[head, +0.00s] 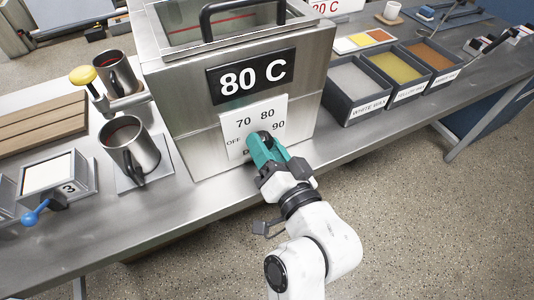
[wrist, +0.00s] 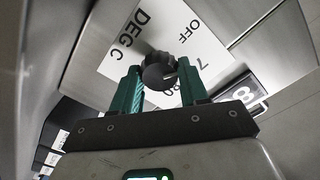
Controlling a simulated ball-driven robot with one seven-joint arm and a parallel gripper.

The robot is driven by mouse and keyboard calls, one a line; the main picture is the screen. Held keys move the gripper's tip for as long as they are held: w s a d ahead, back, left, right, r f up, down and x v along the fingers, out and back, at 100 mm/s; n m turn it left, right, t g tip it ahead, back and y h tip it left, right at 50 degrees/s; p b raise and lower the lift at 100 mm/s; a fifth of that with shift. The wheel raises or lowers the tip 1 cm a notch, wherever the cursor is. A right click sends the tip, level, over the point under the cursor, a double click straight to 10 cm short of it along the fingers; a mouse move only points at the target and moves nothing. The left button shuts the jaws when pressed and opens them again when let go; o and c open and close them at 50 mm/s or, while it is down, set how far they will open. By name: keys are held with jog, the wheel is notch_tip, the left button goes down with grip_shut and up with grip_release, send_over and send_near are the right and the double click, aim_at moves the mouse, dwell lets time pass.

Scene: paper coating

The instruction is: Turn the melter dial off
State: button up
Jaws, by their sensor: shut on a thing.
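The melter (head: 222,125) is a steel box with a sign reading 80 C (head: 251,77) on its front. Below the sign is a white dial plate (head: 268,107) marked OFF, 70, 80 and 90. The black dial (wrist: 159,71) shows in the wrist view with a small light mark on its rim. My gripper (wrist: 160,82) has green fingers, one on each side of the dial, and is shut on it. In the head view my gripper (head: 262,143) hides the dial and part of the plate.
Wax bins (head: 372,107) stand to the right of the melter on the steel bench. Two metal mugs (head: 132,150) with dark red contents stand to the left. A yellow knob (head: 82,76) and a blue knob (head: 31,218) are further left.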

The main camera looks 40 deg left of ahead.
jog(key=n+b, duration=0.4)
jog(key=n, duration=0.1)
jog(key=shift+f+n, duration=0.2)
jog(key=shift+n, duration=0.1)
dwell(0.5)
jog(key=o, duration=1.1)
jog(key=shift+r, duration=0.15)
jog(key=shift+c, duration=0.2)
jog(key=v, duration=1)
jog(key=shift+s+d+b, duration=0.15)
jog(key=shift+d+b, duration=0.25)
jog(key=shift+b, duration=0.05)
